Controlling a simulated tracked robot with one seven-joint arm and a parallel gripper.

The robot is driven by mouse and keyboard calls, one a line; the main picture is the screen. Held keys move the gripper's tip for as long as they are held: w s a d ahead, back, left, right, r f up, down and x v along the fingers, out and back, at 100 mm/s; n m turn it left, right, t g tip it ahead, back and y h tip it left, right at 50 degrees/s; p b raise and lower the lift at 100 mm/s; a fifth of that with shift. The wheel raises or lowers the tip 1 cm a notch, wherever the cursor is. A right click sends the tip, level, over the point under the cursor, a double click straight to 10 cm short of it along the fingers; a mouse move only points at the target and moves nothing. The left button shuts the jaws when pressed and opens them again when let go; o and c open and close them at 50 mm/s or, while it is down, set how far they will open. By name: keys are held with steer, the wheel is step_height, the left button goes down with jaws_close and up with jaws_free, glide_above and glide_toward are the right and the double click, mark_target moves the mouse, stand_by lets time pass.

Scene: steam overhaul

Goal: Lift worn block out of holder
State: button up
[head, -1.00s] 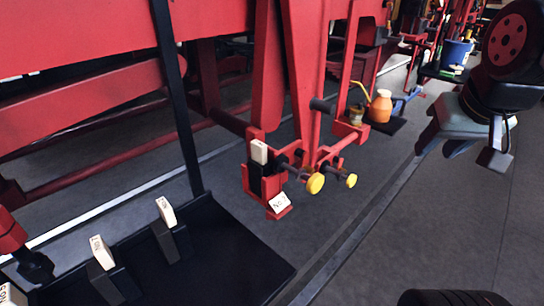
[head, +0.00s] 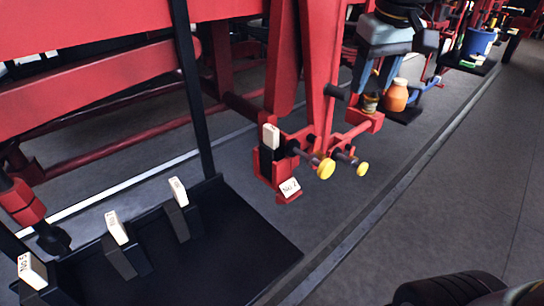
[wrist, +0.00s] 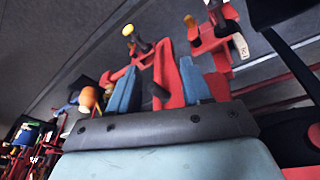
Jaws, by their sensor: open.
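The worn block (head: 268,158) is dark with a white top and stands upright in the red holder (head: 284,176) marked "No 2". Two yellow-ended pins stick out beside it. My gripper (head: 373,84) is open and empty in the head view, up and to the right of the holder, with its fingers pointing down. In the wrist view my gripper's two blue fingers (wrist: 160,82) are apart with red framework beyond them. The holder's white label (wrist: 240,46) shows at the upper right there; I cannot clearly make out the block in that view.
A black tray (head: 235,240) at lower left holds several dark blocks with white tops. An orange bottle (head: 396,96) stands on a small shelf right behind my gripper. A black post (head: 190,90) rises from the tray.

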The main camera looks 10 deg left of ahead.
steer(key=w+a+r+n+g, duration=0.1)
steer(key=w+a+n+g, duration=0.15)
steer(key=a, duration=0.65)
steer(key=w+a+n+g, duration=0.1)
steer(key=a+n, duration=0.2)
steer(key=a, duration=0.6)
glide_above(271, 127)
steer(key=shift+t+h, duration=0.25)
steer(key=shift+h, duration=0.05)
steer(key=f, duration=0.8)
steer(key=shift+w+d+f, duration=0.1)
steer(key=shift+w+f, duration=0.2)
steer(key=shift+w, duration=0.1)
steer(key=shift+s+f, duration=0.2)
steer(key=shift+f, duration=1.1)
steer(key=shift+s+f, duration=0.15)
steer(key=shift+f, duration=1.15)
steer(key=shift+c, duration=0.5)
jaws_close()
